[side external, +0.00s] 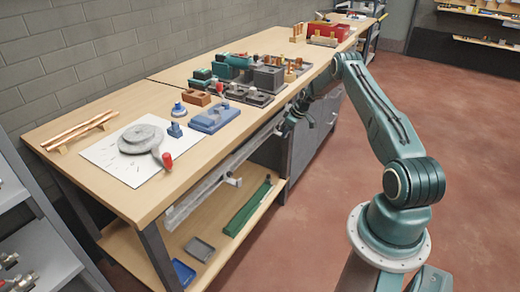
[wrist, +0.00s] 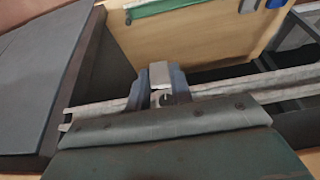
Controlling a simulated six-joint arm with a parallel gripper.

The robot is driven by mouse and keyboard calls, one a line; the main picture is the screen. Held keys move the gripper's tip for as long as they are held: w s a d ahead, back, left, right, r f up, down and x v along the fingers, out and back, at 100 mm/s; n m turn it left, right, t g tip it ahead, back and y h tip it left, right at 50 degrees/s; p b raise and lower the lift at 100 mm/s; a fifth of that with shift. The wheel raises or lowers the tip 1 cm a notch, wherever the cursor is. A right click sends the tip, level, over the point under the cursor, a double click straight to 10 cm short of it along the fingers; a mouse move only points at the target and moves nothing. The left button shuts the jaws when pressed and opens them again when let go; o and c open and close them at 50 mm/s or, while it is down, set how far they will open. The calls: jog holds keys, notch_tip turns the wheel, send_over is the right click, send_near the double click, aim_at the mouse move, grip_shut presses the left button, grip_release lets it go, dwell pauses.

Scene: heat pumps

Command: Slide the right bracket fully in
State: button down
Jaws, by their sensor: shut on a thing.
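A long grey rail (side external: 205,185) runs along the front edge of the bench, below the top. It also crosses the wrist view (wrist: 285,84). One bracket (side external: 232,181) sticks out from the rail's left-middle part. My gripper (side external: 289,126) is at the right end of the rail. In the wrist view, my gripper (wrist: 158,90) has its two dark blue fingers closed around the right bracket (wrist: 160,74), a small light grey piece at the rail. The fingers hide much of this bracket. In the side view I cannot make it out, nor how deep it sits.
A dark cabinet (side external: 305,145) stands under the bench right beside my gripper. The lower shelf (side external: 215,225) holds a green tray (side external: 247,207) and small trays. Tools and a blue block (side external: 214,118) lie on the bench top. The floor in front is clear.

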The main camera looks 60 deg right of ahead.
jog(key=a, duration=0.7)
jog(key=c, duration=1.3)
grip_release()
jog(key=shift+a, duration=0.15)
jog(key=shift+c, duration=0.2)
jog(key=shift+o, duration=0.5)
jog(key=shift+d, duration=0.2)
jog(key=shift+r, duration=0.1)
jog(key=v, duration=1.3)
jog(key=shift+s+r, duration=0.2)
jog(key=shift+r, duration=0.05)
